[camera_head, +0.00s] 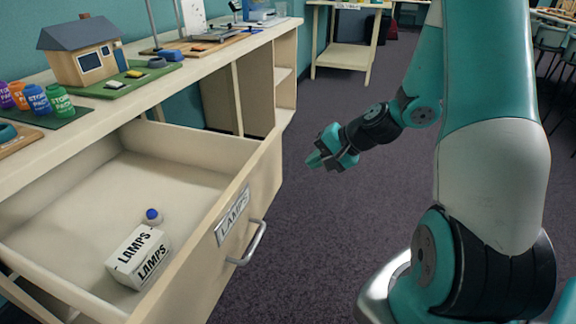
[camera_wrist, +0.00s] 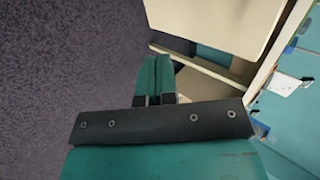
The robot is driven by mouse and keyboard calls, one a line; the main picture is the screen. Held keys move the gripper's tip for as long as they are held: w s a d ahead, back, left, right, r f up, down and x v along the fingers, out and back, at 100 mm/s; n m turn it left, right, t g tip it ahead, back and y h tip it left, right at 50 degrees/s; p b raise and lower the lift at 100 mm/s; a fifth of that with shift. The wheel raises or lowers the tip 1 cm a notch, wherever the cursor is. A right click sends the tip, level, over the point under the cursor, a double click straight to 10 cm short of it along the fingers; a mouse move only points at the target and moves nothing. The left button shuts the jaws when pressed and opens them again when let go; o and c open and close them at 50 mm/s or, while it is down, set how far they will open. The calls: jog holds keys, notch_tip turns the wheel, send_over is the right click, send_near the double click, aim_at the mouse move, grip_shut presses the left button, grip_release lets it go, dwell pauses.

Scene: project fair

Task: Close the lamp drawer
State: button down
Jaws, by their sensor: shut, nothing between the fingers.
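The lamp drawer (camera_head: 190,262) stands pulled out from the cabinet at the left of the head view. Its front carries a LAMPS label (camera_head: 232,215) and a metal bar handle (camera_head: 250,243). Inside lie a white LAMPS box (camera_head: 138,257) and a small bulb with a blue top (camera_head: 152,216). My gripper (camera_head: 318,160) is shut and empty, in the air to the right of the drawer front and apart from it. In the wrist view my gripper's fingers (camera_wrist: 154,75) are together, with pale cabinet or drawer panels beyond them to the right.
The cabinet top (camera_head: 100,115) holds a model house (camera_head: 82,52), several coloured bottles (camera_head: 36,99) and other small exhibits. Open shelves (camera_head: 285,75) lie beyond the drawer. The carpet (camera_head: 320,245) in front is clear. Another table (camera_head: 345,55) stands at the back.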

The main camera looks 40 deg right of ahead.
aim_at(279, 167)
jog(key=w+a+f, duration=0.1)
jog(key=w+a, duration=0.1)
jog(key=w, duration=0.1)
jog(key=w+a+f, duration=0.1)
jog(key=w, duration=0.1)
jog(key=shift+a+f, duration=0.3)
jog(key=shift+w+a, duration=0.2)
jog(key=shift+w, duration=0.05)
jog(key=shift+w+a, duration=0.1)
